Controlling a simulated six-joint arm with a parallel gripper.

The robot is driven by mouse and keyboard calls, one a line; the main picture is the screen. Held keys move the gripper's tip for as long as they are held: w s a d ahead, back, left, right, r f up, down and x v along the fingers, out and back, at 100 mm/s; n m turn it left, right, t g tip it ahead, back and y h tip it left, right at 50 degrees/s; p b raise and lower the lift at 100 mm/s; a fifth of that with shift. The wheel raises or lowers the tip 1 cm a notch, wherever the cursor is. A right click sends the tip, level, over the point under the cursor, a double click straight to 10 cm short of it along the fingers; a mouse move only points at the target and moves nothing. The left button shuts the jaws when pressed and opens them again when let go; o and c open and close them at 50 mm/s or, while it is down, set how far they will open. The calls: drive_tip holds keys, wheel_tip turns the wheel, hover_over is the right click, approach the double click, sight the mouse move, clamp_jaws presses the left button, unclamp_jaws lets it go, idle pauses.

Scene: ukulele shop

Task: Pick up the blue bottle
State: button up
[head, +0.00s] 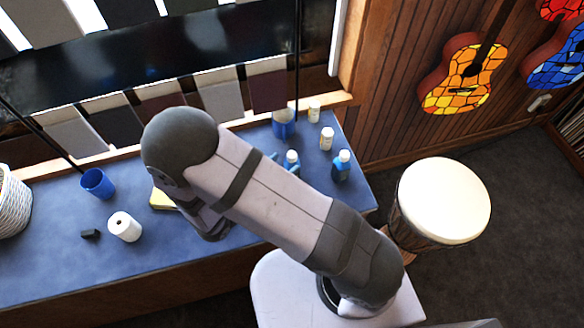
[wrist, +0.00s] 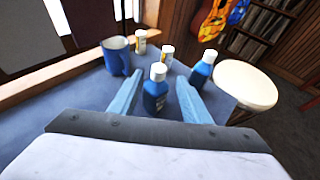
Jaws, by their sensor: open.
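Two blue bottles with white caps stand upright on the blue counter. The nearer blue bottle (wrist: 155,92) shows in the wrist view between the two light-blue fingers of my gripper (wrist: 160,78). It also shows in the head view (head: 292,162), its lower part partly hidden by my arm and gripper. My gripper is open, with a finger on each side of this bottle; I cannot tell whether either touches it. The second blue bottle (wrist: 201,70) stands to the right, outside the fingers, and also shows in the head view (head: 341,168).
Two small white-capped bottles (head: 327,138) (head: 314,110) and a blue mug (head: 284,124) stand behind. A blue cup (head: 97,183), a white roll (head: 124,227), a small dark block (head: 90,234) and a basket (head: 12,205) are at left. A drum (head: 443,202) stands right of the counter (head: 45,265).

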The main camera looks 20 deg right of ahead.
sight(289, 160)
drive_tip(key=shift+p+x, duration=0.95)
drive_tip(key=shift+x, duration=2.2)
drive_tip(key=shift+a+f, duration=0.15)
drive_tip(key=shift+f, duration=0.05)
drive_tip(key=shift+c, duration=0.5)
clamp_jaws()
